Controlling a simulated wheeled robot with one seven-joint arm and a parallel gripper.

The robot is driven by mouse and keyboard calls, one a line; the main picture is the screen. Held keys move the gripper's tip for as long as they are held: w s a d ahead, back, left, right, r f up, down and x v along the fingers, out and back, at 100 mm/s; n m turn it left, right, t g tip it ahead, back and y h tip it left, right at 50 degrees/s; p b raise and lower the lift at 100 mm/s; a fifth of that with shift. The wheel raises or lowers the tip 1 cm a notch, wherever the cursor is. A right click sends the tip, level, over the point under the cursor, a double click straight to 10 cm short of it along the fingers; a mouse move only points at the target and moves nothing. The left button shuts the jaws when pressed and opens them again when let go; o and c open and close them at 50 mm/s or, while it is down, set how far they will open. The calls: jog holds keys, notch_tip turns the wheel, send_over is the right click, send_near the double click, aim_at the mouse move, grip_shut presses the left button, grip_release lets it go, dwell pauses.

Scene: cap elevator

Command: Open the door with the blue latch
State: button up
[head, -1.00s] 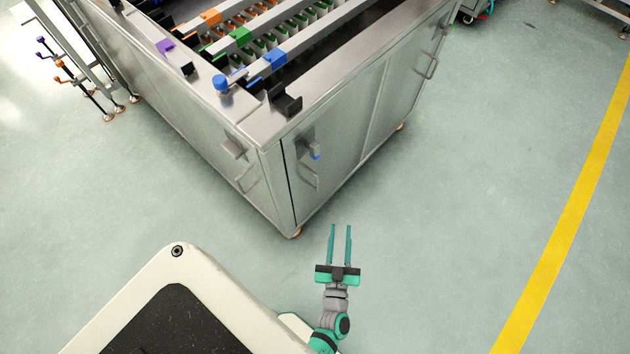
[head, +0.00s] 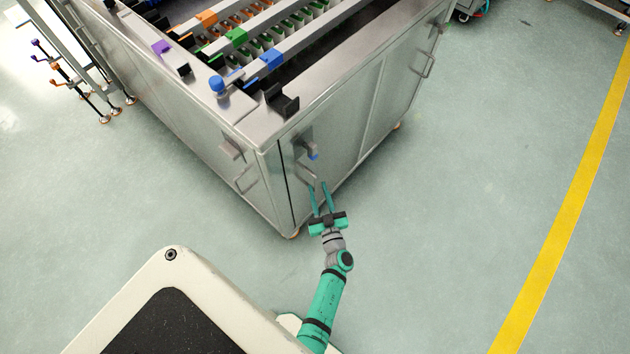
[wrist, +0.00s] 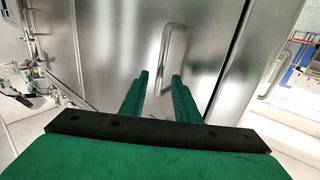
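The steel cabinet door with the blue latch (head: 313,154) faces me at the cabinet's near corner. Its bent-bar handle (head: 306,173) sits just below the latch. My gripper (head: 319,185) is open and empty, its two green fingers reaching toward the door near the handle's lower end. In the wrist view the handle (wrist: 172,55) stands ahead of the gap between the spread fingertips (wrist: 160,82). The latch does not show in the wrist view. The door appears closed. I cannot tell whether the fingertips touch the handle or door.
The steel cabinet (head: 200,115) fills the upper middle. A second handle (head: 243,180) is on its left face and another (head: 427,64) on the far right door. The floor (head: 480,180) to the right is clear, up to a yellow line (head: 560,230).

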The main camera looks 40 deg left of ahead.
aim_at(316, 183)
jog(key=shift+x, duration=2.1)
grip_shut()
